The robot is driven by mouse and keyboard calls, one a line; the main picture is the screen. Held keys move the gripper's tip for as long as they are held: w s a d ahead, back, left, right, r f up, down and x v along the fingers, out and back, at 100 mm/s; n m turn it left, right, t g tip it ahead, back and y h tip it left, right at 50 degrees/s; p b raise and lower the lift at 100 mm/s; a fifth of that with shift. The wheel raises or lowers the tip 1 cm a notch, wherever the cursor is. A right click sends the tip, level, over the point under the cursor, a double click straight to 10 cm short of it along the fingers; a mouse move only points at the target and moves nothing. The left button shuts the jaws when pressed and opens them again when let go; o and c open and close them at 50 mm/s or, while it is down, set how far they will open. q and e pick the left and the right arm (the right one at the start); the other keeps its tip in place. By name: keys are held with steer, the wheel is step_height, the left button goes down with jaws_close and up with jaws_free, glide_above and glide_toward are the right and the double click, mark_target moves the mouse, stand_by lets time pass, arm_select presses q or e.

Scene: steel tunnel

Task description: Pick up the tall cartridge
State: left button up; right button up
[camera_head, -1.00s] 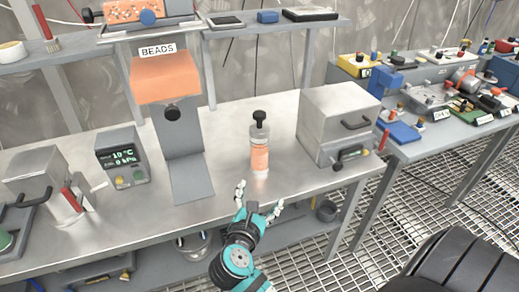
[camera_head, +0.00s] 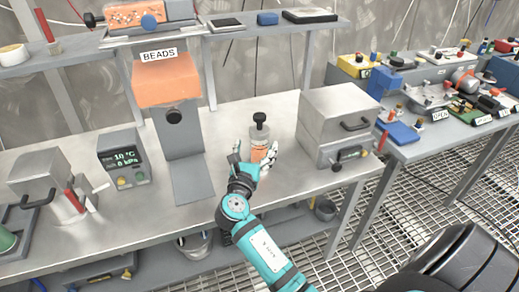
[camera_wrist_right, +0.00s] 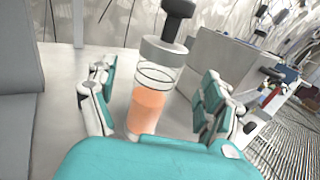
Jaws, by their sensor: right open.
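The tall cartridge (camera_head: 260,139) is a clear cylinder with orange contents, a grey collar and a black knob on top. It stands upright on the steel bench between the bead dispenser and a grey box. My right gripper (camera_head: 254,156) is open at the cartridge, its fingers on either side and partly covering its lower half. In the right wrist view the cartridge (camera_wrist_right: 152,102) is between the open fingers (camera_wrist_right: 154,108), with a visible gap on each side. Its base is partly hidden by my gripper's palm. My left gripper is not in view.
An orange dispenser labelled BEADS (camera_head: 167,80) stands left of the cartridge. A grey box with a black handle (camera_head: 337,122) stands close on the right. A display unit (camera_head: 122,158) is farther left. The bench front (camera_head: 215,197) is mostly clear.

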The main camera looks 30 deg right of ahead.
steer(key=x, duration=0.5)
steer(key=shift+w+d+p, duration=0.1)
steer(key=shift+w+p, duration=0.05)
steer(key=shift+p, duration=0.25)
jaws_close()
